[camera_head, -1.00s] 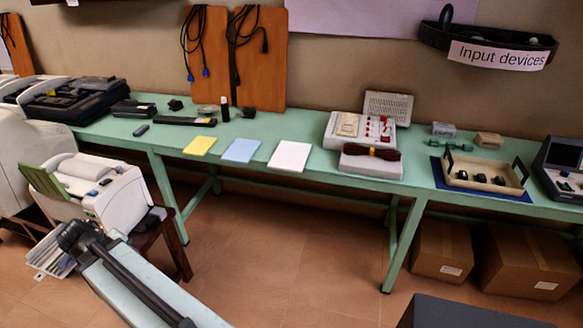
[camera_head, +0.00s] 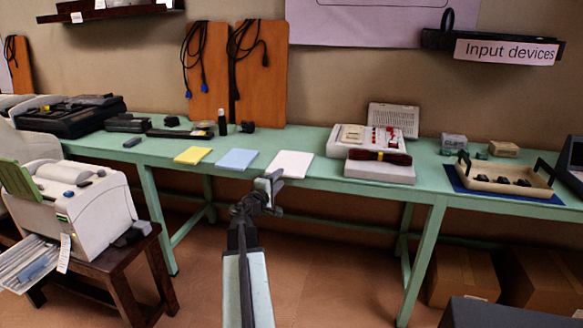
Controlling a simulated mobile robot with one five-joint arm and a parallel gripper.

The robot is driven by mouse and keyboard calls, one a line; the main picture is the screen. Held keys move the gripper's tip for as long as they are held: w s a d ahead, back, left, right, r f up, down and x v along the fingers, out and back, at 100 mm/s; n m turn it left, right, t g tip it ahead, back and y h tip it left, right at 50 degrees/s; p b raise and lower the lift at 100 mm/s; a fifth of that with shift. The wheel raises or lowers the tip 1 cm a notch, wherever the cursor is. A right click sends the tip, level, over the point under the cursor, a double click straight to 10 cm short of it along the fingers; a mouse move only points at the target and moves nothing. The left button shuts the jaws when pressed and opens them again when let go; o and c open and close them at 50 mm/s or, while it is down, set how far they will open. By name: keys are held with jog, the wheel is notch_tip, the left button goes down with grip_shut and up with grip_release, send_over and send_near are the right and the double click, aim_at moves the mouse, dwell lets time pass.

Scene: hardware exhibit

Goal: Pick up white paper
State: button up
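The white paper (camera_head: 291,163) lies flat on the green table (camera_head: 330,184), near its front edge. It is the rightmost of three small sheets, with a blue one to its left and a yellow one farther left. My gripper (camera_head: 272,184) is at the end of my raised arm, in front of the table edge and just below the white paper in the picture. It overlaps the paper's lower left corner slightly. It looks apart from the paper, but the depth is hard to judge. The fingers are too small and edge-on to tell open from shut.
The blue sheet (camera_head: 237,159) and yellow sheet (camera_head: 193,155) lie to the left. A white device with a dark cable (camera_head: 378,164) stands to the right. A tray (camera_head: 505,177) sits on a blue mat farther right. A printer (camera_head: 80,200) on a wooden stool stands at the left.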

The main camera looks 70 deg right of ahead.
aim_at(286, 176)
jog(key=d, duration=0.1)
jog(key=s+d, duration=0.1)
jog(key=d, duration=0.3)
jog(key=shift+s+d+f+b, duration=0.15)
jog(key=shift+f+b, duration=0.15)
grip_shut()
dwell(1.1)
